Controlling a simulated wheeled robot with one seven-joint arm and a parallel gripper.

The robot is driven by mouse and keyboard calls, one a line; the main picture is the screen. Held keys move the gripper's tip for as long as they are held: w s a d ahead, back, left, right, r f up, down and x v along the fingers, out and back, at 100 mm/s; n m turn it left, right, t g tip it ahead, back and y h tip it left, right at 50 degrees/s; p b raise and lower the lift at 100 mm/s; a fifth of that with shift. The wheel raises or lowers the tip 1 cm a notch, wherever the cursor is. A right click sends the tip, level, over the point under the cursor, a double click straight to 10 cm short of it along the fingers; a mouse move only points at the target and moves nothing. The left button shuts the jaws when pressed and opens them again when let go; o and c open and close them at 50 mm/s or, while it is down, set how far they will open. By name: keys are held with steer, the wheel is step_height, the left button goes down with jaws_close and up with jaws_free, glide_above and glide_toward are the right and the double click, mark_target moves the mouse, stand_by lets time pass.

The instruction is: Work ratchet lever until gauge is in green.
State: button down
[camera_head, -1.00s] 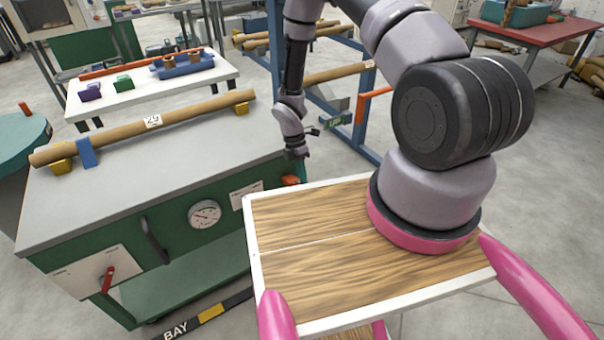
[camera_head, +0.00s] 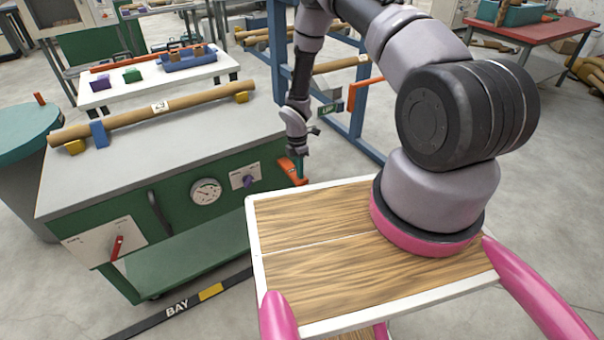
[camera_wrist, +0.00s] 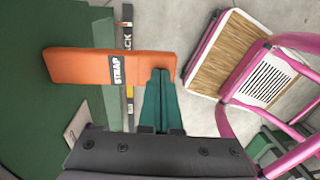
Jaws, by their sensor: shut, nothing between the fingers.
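The orange lever marked STRAP (camera_wrist: 110,68) lies across the upper part of the wrist view. In the head view, the orange lever (camera_head: 289,168) sticks out at the right end of the green bench. My gripper (camera_wrist: 160,82) is shut and empty, its green fingers at the lever's right end; I cannot tell whether they touch it. In the head view, my gripper (camera_head: 301,170) is just right of the lever. The round white gauge (camera_head: 206,191) is on the bench front; its needle and coloured zone are too small to read.
A red handle (camera_head: 117,247) on a white plate and a purple knob (camera_head: 249,182) are on the bench front. A long brown tube (camera_head: 150,112) rests on the bench top. A blue rack (camera_head: 365,130) stands behind my arm. Floor right of the rack is clear.

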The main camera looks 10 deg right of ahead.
mark_target(302, 184)
steer(key=shift+s+d+f, duration=0.1)
steer(key=shift+s+f, duration=0.1)
steer(key=shift+f, duration=0.7)
steer(key=shift+s+d+f, duration=0.1)
steer(key=shift+s+f, duration=0.15)
steer(key=shift+f, duration=0.7)
steer(key=shift+s+f, duration=0.2)
steer(key=shift+f, duration=0.7)
steer(key=shift+r, duration=0.1)
